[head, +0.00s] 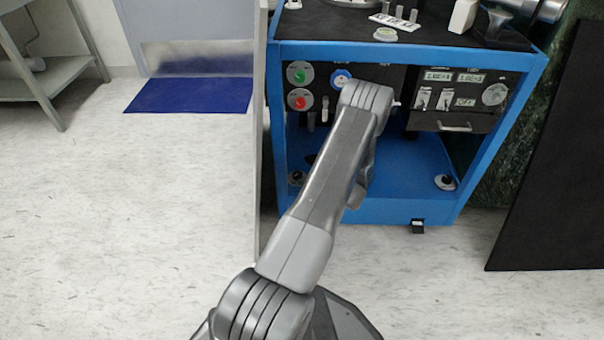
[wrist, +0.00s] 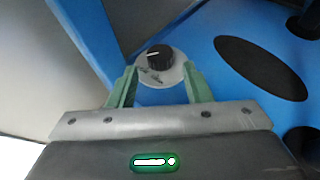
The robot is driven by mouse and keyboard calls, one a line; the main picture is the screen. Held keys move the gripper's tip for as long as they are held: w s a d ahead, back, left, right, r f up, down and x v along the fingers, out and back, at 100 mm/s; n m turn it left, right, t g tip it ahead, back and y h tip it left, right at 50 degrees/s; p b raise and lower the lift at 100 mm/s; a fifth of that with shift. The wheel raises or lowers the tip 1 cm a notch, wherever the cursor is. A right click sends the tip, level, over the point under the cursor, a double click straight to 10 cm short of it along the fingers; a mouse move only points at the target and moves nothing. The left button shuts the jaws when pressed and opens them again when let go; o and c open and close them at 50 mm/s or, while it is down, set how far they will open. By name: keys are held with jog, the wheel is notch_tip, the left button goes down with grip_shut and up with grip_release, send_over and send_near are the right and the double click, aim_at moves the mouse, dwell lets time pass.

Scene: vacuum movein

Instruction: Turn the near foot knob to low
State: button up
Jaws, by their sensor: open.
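In the wrist view, a black foot knob (wrist: 160,57) with a white pointer line sits on a light round dial plate with dark markings. The pointer is turned toward the picture's left. My gripper (wrist: 160,75) is open, its two green fingers spread on either side of the plate's lower part. The knob lies just beyond the fingertips, and contact does not show. In the head view, one foot knob (head: 296,176) is at the cabinet's lower left and another (head: 445,182) at its lower right. My arm hides the fingertips there.
The blue cabinet (head: 405,207) has upper panels with green and red buttons, switches and displays. In the wrist view, a blue post (wrist: 85,40) stands left of the knob and a black oval opening (wrist: 260,68) lies to its right. A thin pale panel (head: 257,130) stands along the cabinet's left.

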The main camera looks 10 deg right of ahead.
aim_at(298, 174)
jog(key=p+v, duration=0.1)
jog(key=v, duration=0.6)
jog(key=shift+s+r+p, duration=0.2)
jog(key=shift+s+p, duration=0.15)
jog(key=shift+p, duration=0.05)
jog(key=shift+d, duration=0.1)
jog(key=b+x, duration=0.4)
jog(key=x, duration=0.9)
jog(key=shift+w+f+b, duration=0.1)
jog(key=shift+f+b, duration=0.2)
jog(key=shift+w, duration=0.3)
jog(key=shift+r, duration=0.1)
